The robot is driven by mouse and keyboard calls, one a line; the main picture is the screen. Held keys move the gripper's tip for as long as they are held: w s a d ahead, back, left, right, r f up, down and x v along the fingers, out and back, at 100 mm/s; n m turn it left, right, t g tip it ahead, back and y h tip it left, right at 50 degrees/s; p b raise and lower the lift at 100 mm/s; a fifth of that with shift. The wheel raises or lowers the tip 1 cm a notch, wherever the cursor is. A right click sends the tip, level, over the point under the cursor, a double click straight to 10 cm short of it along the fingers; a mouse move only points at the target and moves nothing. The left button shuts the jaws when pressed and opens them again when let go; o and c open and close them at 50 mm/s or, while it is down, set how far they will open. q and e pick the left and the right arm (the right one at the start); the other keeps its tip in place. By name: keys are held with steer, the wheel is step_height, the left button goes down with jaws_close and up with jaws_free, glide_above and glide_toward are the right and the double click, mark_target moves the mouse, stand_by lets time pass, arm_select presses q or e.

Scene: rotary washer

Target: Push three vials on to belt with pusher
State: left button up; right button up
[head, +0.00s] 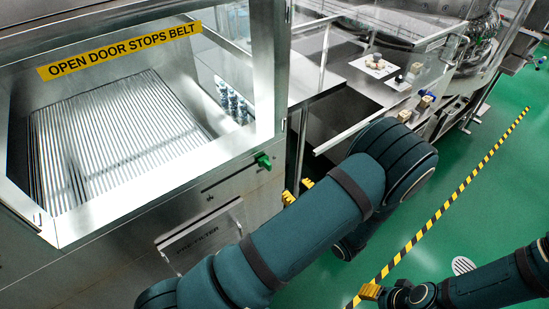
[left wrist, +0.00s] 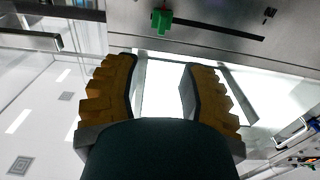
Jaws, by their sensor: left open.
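Several small clear vials (head: 232,101) stand behind the glass at the right side of the machine's chamber. The ribbed metal surface (head: 115,140) inside, behind the "OPEN DOOR STOPS BELT" label, appears to be the belt. I cannot make out a pusher for certain. My left gripper (head: 298,190) is outside the chamber, low beside its front right corner and mostly hidden by my arm. In the left wrist view its yellow fingers (left wrist: 163,68) are apart with nothing between them. My right gripper (head: 371,291) shows only partly at the lower right, its opening unclear.
A green knob (head: 263,160) sits on the machine's front; it also shows in the left wrist view (left wrist: 162,18). A pre-filter panel (head: 200,238) is below. A side bench holds small items on white sheets (head: 375,66). Green floor is open at right.

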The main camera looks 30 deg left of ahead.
mark_target(270, 166)
arm_select(q)
steer(key=b+x, duration=0.1)
steer(key=x, duration=1.2)
jaws_close()
